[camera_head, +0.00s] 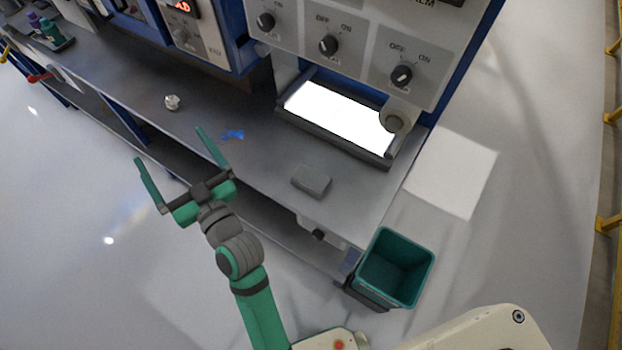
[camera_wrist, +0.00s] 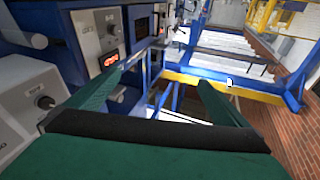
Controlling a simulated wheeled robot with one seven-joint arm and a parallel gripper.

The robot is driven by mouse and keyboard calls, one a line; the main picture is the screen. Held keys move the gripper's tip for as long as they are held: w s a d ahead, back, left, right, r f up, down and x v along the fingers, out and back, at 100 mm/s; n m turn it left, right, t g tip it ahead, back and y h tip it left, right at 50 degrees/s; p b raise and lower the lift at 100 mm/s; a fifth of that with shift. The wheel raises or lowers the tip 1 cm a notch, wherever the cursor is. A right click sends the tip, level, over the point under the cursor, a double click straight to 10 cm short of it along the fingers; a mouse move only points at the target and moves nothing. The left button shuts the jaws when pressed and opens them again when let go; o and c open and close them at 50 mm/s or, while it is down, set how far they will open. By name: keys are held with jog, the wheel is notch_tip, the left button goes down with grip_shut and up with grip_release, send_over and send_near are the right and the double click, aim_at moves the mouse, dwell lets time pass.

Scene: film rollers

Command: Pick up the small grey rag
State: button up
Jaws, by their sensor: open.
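A small grey rectangular piece (camera_head: 311,181), which looks like the folded rag, lies flat on the grey worktop (camera_head: 262,165) near its front edge, in front of the lit white panel. My gripper (camera_head: 169,145) is open and empty, its green fingers spread. In the head view it is to the left of the grey piece and well apart from it. In the wrist view the open fingers (camera_wrist: 157,82) frame the machines and the room beyond. The grey piece is not visible in that view.
A crumpled whitish thing (camera_head: 172,102) and a blue scrap (camera_head: 232,134) lie on the worktop. The lit panel (camera_head: 340,117) sits below a machine with knobs (camera_head: 328,45). A green bin (camera_head: 395,268) stands at the worktop's right end. Bottles (camera_head: 50,30) stand far left.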

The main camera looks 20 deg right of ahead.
jog(key=w+a+r+n+g+y, duration=0.2)
jog(key=w+a+r+n+y, duration=0.15)
jog(key=r+n, duration=0.3)
jog(key=n+g+h, duration=1.1)
jog(key=n+g, duration=0.5)
jog(key=n, duration=0.1)
send_near(311, 178)
jog(key=f, duration=0.5)
jog(key=w+d+f, duration=0.1)
jog(key=f, duration=0.2)
jog(key=shift+f, duration=0.2)
